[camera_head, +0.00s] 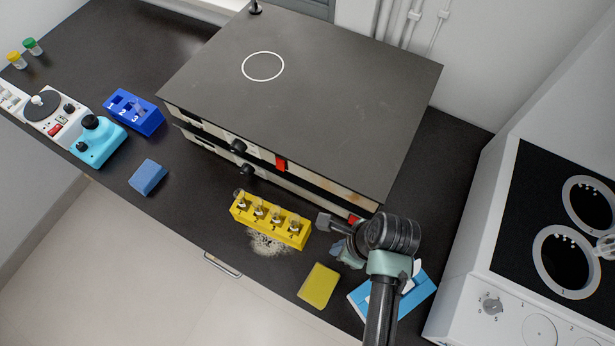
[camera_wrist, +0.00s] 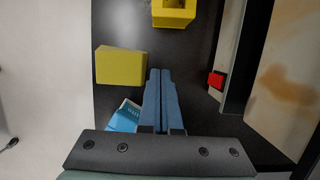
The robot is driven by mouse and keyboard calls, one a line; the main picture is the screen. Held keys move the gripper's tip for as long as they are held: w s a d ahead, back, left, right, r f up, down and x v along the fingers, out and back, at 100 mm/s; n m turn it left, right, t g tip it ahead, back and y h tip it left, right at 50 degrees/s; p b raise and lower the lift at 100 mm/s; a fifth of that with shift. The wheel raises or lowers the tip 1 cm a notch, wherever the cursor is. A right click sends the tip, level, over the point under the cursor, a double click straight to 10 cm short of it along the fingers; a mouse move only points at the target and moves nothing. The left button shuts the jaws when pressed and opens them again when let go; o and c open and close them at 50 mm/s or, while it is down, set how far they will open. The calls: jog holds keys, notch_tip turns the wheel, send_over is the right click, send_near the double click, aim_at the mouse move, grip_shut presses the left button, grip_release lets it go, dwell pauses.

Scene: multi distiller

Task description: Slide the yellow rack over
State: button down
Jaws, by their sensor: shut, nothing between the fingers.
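The yellow rack (camera_head: 268,230) stands on the dark bench in front of the large grey-topped apparatus, holding several small vials in a row. One end of it shows at the top of the wrist view (camera_wrist: 173,14). My gripper (camera_head: 339,250) is to the right of the rack in the head view, apart from it. In the wrist view my two blue fingers (camera_wrist: 160,73) are pressed together with nothing between them, pointing toward the rack. My arm partly hides the fingers in the head view.
A pale spill (camera_head: 268,244) lies along the rack's front side. A yellow sponge-like block (camera_head: 319,285) and a blue-and-white box (camera_head: 418,290) lie near my gripper. The apparatus (camera_head: 300,90) borders the rack behind. A blue block (camera_head: 148,177) lies left, with clear bench between.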

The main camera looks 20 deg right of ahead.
aim_at(237, 205)
jog(key=x, duration=0.8)
jog(key=shift+f, duration=0.1)
jog(key=w+a, duration=0.2)
jog(key=shift+w+f+p, duration=0.1)
jog(key=shift+w+p, duration=0.2)
jog(key=shift+w+a, duration=0.25)
jog(key=shift+w, duration=0.1)
jog(key=w+a+b, duration=0.1)
jog(key=w+a, duration=0.3)
jog(key=w, duration=0.1)
jog(key=w+a+b, duration=0.2)
jog(key=w+a, duration=0.2)
jog(key=w, duration=0.1)
jog(key=w+a+b, duration=0.1)
jog(key=w+a, duration=0.3)
jog(key=w, duration=0.1)
jog(key=shift+w+a+f, duration=0.2)
jog(key=shift+w+a, duration=0.15)
jog(key=shift+w, duration=0.05)
jog(key=shift+w+a+r+b, duration=0.1)
jog(key=shift+w+a+b, duration=0.2)
jog(key=shift+w+b, duration=0.05)
